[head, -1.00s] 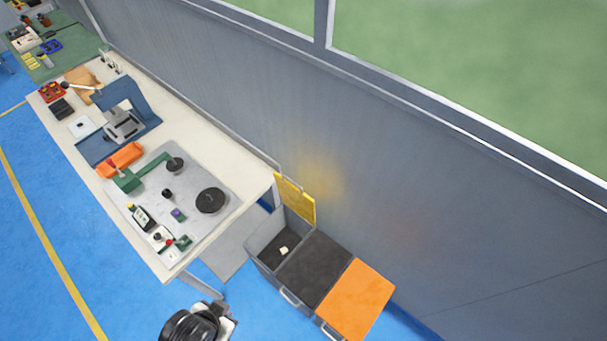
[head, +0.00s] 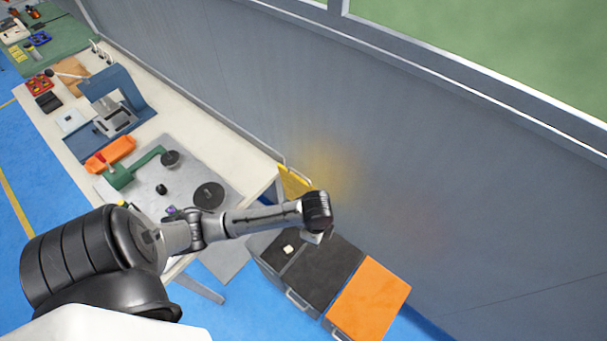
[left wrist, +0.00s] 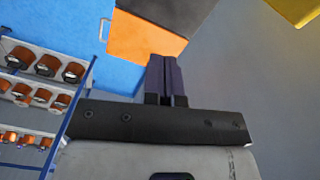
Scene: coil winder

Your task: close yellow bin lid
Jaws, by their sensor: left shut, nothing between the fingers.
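The yellow lid (head: 292,182) stands raised against the wall at the back of the open grey bin (head: 263,248). My left arm hides its lower part and part of the bin. A small pale object (head: 288,248) shows inside the bin. My left gripper (head: 321,238) is over the bins, near the lid's right side, mostly hidden by its own wrist. In the left wrist view its dark fingers (left wrist: 167,78) are shut and empty, and a yellow panel (left wrist: 295,8) shows at the top right corner, apart from them. My right gripper is not in view.
A bin with a dark lid (head: 323,270) and one with an orange lid (head: 368,300) stand in a row with the open bin, both shut. The grey wall (head: 440,200) is close behind. The workbench (head: 235,175) is on the left. The left wrist view shows a shelf of copper spools (left wrist: 35,90).

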